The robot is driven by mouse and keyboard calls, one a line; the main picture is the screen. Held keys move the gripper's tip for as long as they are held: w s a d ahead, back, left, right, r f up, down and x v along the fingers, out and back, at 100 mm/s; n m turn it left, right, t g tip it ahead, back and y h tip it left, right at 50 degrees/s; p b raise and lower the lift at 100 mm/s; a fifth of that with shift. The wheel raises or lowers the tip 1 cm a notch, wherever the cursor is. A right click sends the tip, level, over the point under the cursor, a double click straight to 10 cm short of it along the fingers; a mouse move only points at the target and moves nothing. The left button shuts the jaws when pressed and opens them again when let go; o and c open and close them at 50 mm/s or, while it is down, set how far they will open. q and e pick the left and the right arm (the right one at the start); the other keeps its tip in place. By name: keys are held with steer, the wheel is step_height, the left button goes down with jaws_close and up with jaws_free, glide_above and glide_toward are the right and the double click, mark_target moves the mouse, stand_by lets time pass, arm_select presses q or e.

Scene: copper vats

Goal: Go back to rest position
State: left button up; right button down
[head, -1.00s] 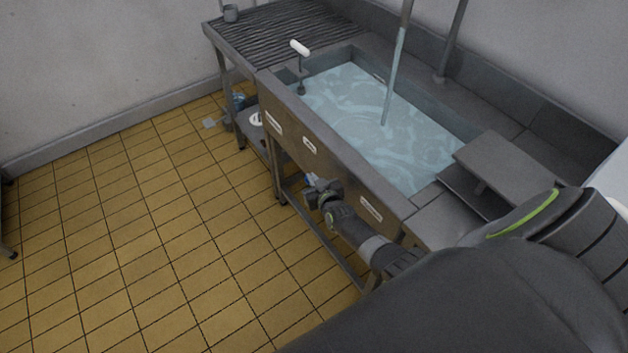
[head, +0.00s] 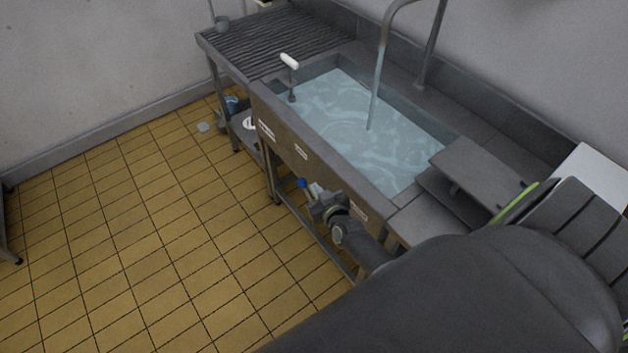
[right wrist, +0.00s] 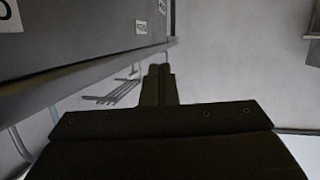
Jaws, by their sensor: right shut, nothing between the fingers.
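My right gripper (head: 311,190) is in front of the sink's front panel, low beside the sink unit, and looks empty. In the right wrist view its two fingers (right wrist: 158,84) are pressed together with nothing between them. My right arm comes in from the lower right of the head view and covers much of that corner. My left gripper is not in view.
The metal sink (head: 372,183) is full of water, with a tap (head: 382,60) pouring into it. Open tiled floor (head: 140,240) lies to the left.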

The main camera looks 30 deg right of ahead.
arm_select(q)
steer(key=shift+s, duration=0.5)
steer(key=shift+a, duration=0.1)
arm_select(e)
steer(key=s+f+g+b, duration=0.55)
steer(key=s+f, duration=1.25)
steer(key=f, duration=0.4)
arm_select(q)
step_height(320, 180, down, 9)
steer(key=b, duration=0.3)
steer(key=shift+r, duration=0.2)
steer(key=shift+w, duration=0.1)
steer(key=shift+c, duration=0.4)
arm_select(e)
steer(key=s+f+g, duration=0.4)
steer(key=s+f, duration=0.3)
steer(key=s, duration=0.6)
steer(key=s+a+f+g, duration=0.1)
steer(key=s+f+g, duration=0.3)
steer(key=s, duration=1)
step_height(320, 180, down, 3)
steer(key=shift+s+r+y, duration=0.15)
steer(key=shift+s+y, duration=0.05)
steer(key=shift+y, duration=0.2)
